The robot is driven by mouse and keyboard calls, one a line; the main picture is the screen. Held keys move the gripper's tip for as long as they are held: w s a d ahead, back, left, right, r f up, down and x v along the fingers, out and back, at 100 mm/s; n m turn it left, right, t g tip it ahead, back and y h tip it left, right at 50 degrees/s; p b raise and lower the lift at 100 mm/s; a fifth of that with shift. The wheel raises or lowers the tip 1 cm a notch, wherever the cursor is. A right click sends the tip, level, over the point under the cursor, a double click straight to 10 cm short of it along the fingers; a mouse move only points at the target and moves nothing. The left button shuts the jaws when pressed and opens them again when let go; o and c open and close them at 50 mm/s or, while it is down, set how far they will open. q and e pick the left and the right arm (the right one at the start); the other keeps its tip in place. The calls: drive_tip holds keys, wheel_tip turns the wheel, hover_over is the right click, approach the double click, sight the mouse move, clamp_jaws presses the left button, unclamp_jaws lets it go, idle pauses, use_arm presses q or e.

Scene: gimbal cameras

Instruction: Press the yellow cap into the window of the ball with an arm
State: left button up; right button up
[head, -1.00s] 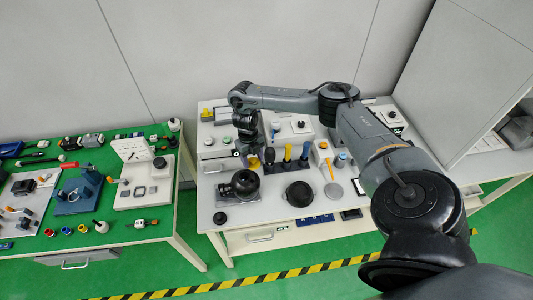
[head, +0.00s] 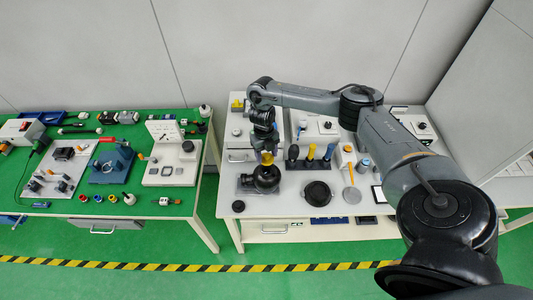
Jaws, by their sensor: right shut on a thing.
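The black ball (head: 266,179) sits on a dark base at the left front of the white table in the head view. The yellow cap (head: 267,158) is right at the top of the ball, below my right gripper (head: 266,151). My right gripper points down and is shut on the yellow cap. At this size I cannot tell whether the cap is inside the ball's window or only touching it; the window itself is hidden. My left gripper is not in view.
Black and yellow-topped posts (head: 311,153) stand just right of the ball. A black round dish (head: 317,191) and a small black knob (head: 238,206) lie near the front edge. A green table (head: 130,205) with many parts stands to the left, across a gap.

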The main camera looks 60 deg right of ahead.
sight(266, 155)
drive_tip(key=shift+f+b, duration=1.1)
drive_tip(key=shift+f, duration=0.55)
drive_tip(key=shift+f+b, duration=0.8)
drive_tip(key=shift+f, duration=0.45)
drive_tip(key=shift+f, duration=0.2)
drive_tip(key=shift+f+b, duration=0.55)
drive_tip(key=shift+f, duration=0.05)
